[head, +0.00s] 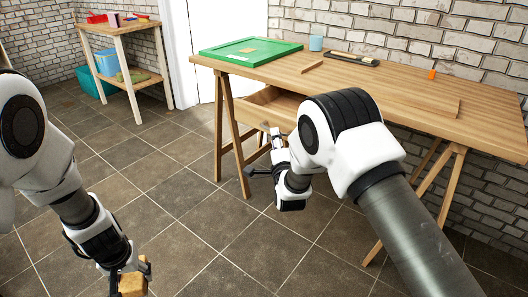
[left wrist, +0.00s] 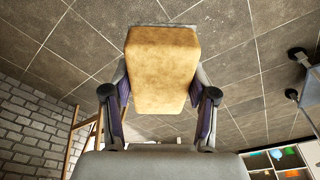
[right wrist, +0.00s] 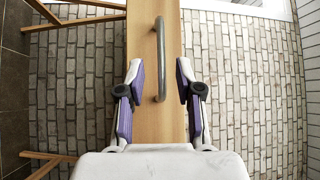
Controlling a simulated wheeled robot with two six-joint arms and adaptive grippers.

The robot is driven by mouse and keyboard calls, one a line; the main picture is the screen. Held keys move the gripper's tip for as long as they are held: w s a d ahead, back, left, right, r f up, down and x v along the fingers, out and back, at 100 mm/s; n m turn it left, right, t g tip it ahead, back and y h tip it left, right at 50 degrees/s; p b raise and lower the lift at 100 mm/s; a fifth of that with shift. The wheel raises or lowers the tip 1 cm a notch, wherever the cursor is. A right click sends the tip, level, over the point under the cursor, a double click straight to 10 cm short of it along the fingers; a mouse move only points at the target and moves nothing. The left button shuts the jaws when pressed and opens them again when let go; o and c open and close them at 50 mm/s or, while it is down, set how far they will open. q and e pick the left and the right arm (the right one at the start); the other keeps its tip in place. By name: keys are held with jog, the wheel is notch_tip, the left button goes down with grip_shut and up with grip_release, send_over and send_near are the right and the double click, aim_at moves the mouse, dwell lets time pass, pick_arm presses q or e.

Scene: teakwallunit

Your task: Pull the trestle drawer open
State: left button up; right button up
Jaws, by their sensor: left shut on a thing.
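The trestle drawer (head: 277,104) is under the wooden desk top, its light wood front partly hidden by my right arm. In the right wrist view the drawer front (right wrist: 143,125) fills the middle, with a grey metal bar handle (right wrist: 161,60) on it. My right gripper (right wrist: 158,90) is open, with one finger on each side of the handle's near end and gaps on both sides. In the head view my right gripper (head: 262,152) is in front of the drawer. My left gripper (head: 132,272) is shut on a tan block (left wrist: 162,70), held above the floor.
On the desk (head: 400,85) are a green board (head: 225,50), a blue cup (head: 316,43), a dark tray (head: 352,59) and an orange item (head: 432,74). Trestle legs (head: 232,130) stand beside my right gripper. A small shelf table (head: 140,60) is at back left. The tiled floor between is clear.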

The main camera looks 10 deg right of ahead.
jog(key=s+a+f, duration=0.1)
jog(key=s, duration=0.7)
jog(key=shift+s, duration=0.25)
